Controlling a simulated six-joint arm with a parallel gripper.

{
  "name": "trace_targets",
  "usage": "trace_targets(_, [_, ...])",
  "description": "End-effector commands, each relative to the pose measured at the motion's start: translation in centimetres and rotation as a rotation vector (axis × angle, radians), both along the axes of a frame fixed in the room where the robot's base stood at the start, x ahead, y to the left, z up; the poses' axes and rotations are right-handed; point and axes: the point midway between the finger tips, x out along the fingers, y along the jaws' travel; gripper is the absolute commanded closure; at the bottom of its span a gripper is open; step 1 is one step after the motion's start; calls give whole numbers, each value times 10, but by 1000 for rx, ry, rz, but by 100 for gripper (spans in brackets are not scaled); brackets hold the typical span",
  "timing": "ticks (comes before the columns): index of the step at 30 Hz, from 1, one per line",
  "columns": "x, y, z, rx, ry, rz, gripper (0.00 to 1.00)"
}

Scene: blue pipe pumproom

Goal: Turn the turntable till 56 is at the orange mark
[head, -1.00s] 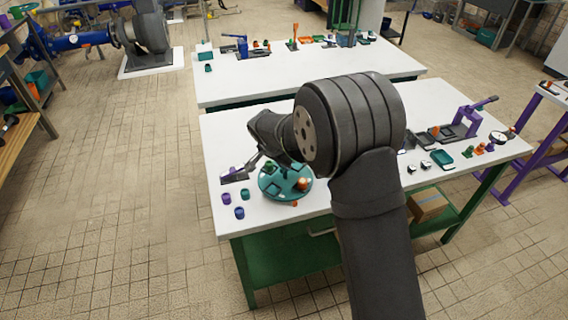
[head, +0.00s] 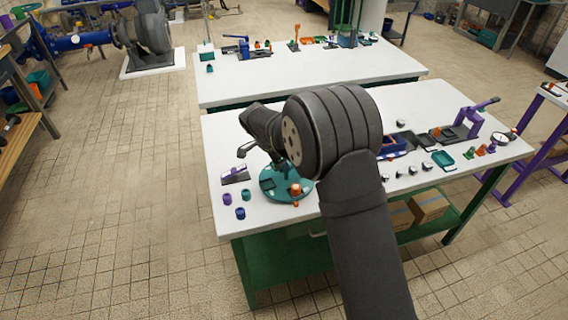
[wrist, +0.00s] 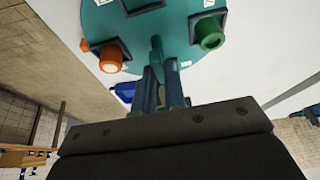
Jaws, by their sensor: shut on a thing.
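The teal turntable (head: 270,190) lies at the front left of the white table; its right side is partly hidden by my arm. It also fills the top of the wrist view (wrist: 139,33), with an orange cylinder (wrist: 111,61) and a green cylinder (wrist: 209,33) in dark square holders. White labels sit near its rim; their numbers are too small to read. My gripper (wrist: 162,66) is shut on the turntable's upright teal handle (wrist: 156,44). A small orange mark (head: 296,204) shows on the table at the turntable's front edge.
A purple-and-grey fixture (head: 235,175) stands just left of the turntable. Purple and blue cups (head: 240,213) stand at its front left. A blue tray (head: 393,146), several small parts and a purple lever device (head: 467,122) lie to the right.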

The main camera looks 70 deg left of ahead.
Motion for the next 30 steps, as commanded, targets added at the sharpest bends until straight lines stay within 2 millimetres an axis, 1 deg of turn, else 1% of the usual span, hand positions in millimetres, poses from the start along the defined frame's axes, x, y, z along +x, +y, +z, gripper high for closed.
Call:
trace_targets(12, [-1,1,0,0,1,-126,100])
trace_targets(30, [-1,2,0,1,1,-155,100])
